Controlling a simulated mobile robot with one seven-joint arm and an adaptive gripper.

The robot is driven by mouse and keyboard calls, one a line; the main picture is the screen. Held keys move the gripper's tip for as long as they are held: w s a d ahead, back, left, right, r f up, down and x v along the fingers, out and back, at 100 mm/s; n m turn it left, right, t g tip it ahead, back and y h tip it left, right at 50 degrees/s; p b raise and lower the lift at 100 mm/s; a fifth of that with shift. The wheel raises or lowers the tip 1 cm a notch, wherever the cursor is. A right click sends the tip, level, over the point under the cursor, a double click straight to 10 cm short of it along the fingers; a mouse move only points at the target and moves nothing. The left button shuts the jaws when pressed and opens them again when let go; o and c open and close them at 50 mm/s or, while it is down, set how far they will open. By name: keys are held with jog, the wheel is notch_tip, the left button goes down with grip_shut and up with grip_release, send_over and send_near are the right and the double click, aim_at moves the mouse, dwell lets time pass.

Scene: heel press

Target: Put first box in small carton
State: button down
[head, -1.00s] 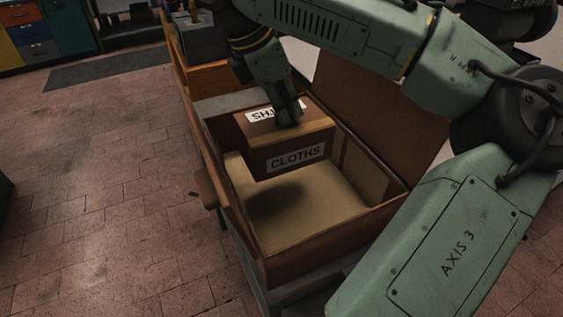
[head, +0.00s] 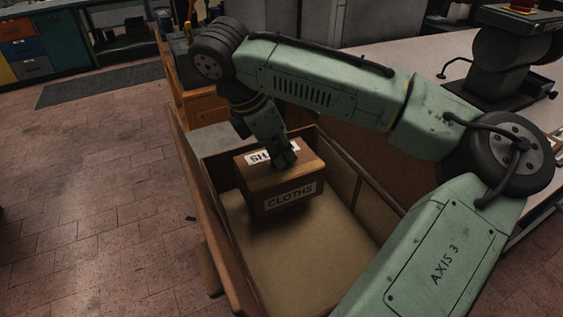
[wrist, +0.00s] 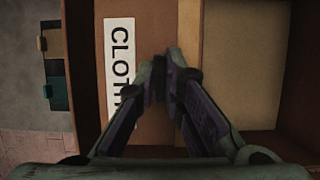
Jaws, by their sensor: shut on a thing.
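A brown box (head: 256,187) labelled CLOTHS is inside an open brown carton with a tan floor (head: 310,255), towards its far end. My gripper (head: 283,162) reaches down from above and is shut on the top of the box. The fingers hide part of the top label. In the wrist view the box (wrist: 150,40) lies under the fingertips (wrist: 160,85), and its white label is partly covered. The box looks roughly upright. A dark shadow lies by its lower edge; I cannot tell whether it touches the floor.
A pale worktop (head: 400,65) with a dark machine (head: 505,60) stands behind at the right. An orange-brown unit (head: 205,105) stands beyond the carton. The carton's front floor area is bare. Open brick flooring (head: 90,200) is at the left.

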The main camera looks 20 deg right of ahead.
jog(key=shift+f, duration=1.35)
jog(key=shift+f, duration=0.65)
jog(key=c, duration=1.7)
grip_release()
jog(key=v, duration=0.6)
jog(key=b+v, duration=0.1)
jog(key=v, duration=0.6)
jog(key=shift+d+r, duration=0.2)
